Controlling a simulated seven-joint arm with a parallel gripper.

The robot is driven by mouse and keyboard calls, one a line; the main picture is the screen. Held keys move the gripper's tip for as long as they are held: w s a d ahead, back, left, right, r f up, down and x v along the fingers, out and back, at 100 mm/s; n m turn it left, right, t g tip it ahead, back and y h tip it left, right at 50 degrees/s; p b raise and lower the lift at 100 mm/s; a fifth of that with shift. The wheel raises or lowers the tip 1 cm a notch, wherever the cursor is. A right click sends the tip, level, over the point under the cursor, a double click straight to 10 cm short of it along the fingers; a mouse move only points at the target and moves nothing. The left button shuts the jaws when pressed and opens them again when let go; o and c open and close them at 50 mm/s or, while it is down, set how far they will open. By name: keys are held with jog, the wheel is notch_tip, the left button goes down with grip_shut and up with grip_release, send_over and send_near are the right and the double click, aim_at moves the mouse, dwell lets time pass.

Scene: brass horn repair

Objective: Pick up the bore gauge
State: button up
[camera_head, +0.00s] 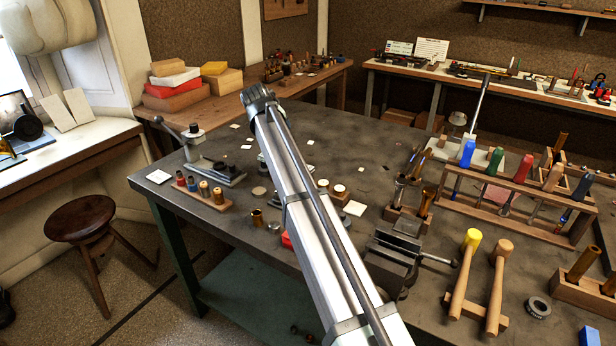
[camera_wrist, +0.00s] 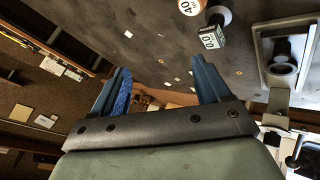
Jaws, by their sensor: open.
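I cannot pick out the bore gauge for certain in either view. A slim silver shaft with a crossbar top (camera_head: 482,98) stands at the back of the grey workbench (camera_head: 330,130) in the head view; I cannot tell whether it is the gauge. My gripper (camera_wrist: 162,82) shows in the wrist view with its two blue fingers wide apart and nothing between them. The dark bench top lies beyond the fingers. A dark box marked with digits (camera_wrist: 210,40) and a round piece labelled 40 (camera_wrist: 191,6) are past the right finger. The head view does not clearly show my fingers.
A rack of coloured-handled tools (camera_head: 515,195), two mallets (camera_head: 480,280) and a vise (camera_head: 395,260) crowd the bench's right side. A wooden block with small spools (camera_head: 190,195) and a lever fixture (camera_head: 215,172) are at left. A stool (camera_head: 80,217) stands on the floor.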

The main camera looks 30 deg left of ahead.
jog(key=d+r+m+g+h, duration=0.15)
jog(key=d+m+g, duration=0.35)
jog(key=d, duration=0.8)
jog(key=shift+n+g, duration=0.4)
jog(key=shift+g, duration=0.3)
jog(key=f, duration=0.7)
jog(key=shift+a+f, duration=0.25)
jog(key=shift+f, duration=0.1)
jog(key=shift+a+f, duration=0.15)
jog(key=shift+f, duration=1.15)
jog(key=shift+a+f, duration=0.1)
jog(key=shift+f, duration=1.2)
jog(key=c, duration=1.2)
notch_tip(320, 180, up, 9)
jog(key=shift+r, duration=0.1)
jog(key=s+a+r, duration=0.1)
jog(key=s+a, duration=0.2)
jog(key=s, duration=0.7)
jog(key=shift+a+r, duration=0.25)
jog(key=shift+a, duration=0.15)
